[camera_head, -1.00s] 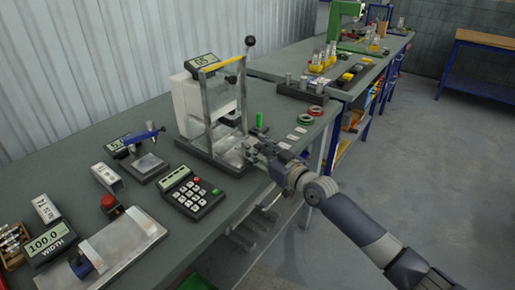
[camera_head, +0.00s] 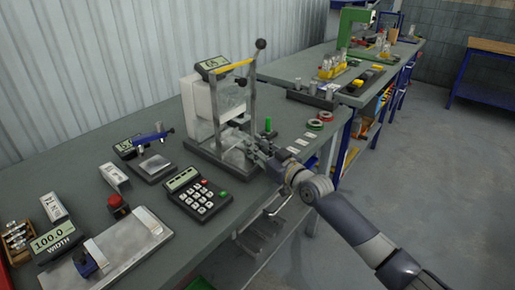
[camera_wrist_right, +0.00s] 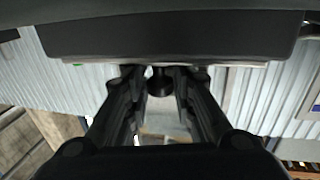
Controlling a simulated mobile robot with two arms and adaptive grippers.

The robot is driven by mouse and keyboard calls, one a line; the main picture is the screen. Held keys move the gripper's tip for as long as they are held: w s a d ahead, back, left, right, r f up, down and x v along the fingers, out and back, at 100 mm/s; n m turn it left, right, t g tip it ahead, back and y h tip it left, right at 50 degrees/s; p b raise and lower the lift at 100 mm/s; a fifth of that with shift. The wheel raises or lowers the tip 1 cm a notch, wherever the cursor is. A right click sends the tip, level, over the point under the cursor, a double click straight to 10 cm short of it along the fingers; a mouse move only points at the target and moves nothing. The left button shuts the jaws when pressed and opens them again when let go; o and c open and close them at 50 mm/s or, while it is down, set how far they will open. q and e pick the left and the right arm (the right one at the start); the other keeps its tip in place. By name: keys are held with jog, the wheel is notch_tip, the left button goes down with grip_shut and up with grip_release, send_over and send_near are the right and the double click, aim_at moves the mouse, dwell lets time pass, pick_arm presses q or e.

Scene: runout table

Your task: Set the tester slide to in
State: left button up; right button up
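The tester (camera_head: 198,98) is a white box with a metal frame, a yellow bar and a black-knobbed lever, standing on the table. A flat metal plate, which looks like its slide (camera_head: 237,158), lies low at its front right. My right gripper (camera_head: 258,152) is at the near right side of the tester, low by this plate. In the right wrist view, its two fingers are apart with a dark round knob (camera_wrist_right: 160,82) between their tips. I cannot tell whether the fingers press on it. My left gripper is out of view.
A keypad box (camera_head: 198,193) stands in front of the tester. A green cylinder (camera_head: 268,124), small white pieces (camera_head: 297,146) and red and green rings (camera_head: 317,122) lie to the right. A blue-handled device (camera_head: 152,160) stands left. The table's front edge runs beneath my right arm.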

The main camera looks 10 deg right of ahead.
jog(key=shift+o, duration=0.6)
jog(key=shift+f, duration=0.1)
jog(key=v, duration=1.2)
